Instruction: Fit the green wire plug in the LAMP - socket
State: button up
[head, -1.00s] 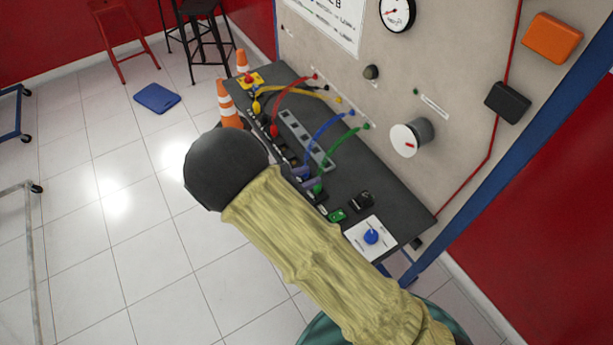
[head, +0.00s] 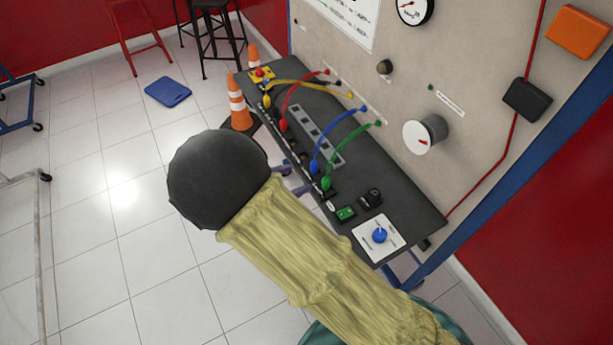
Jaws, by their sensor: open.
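The green wire plug (head: 326,182) stands at the bench's front edge, on the end of a green wire that arches from the panel. It is upright at the strip of sockets. The LAMP - label is too small to read, and the socket under the plug is hidden, so I cannot tell how deep it sits. My gripper (head: 291,181) is mostly hidden behind my black elbow. Its purple-grey fingers show apart, just left of the blue and green plugs. It is open, with nothing visible between the fingers.
Blue (head: 314,166), red (head: 283,125) and yellow (head: 266,100) plugs stand along the same edge. A white plate with a blue knob (head: 379,235) is at the near end. A cone (head: 238,105) stands left.

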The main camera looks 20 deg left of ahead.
jog(key=b+v, duration=0.1)
jog(key=v, duration=0.8)
jog(key=shift+s+b, duration=0.15)
jog(key=shift+b, duration=0.25)
jog(key=shift+a, duration=0.1)
dwell(0.8)
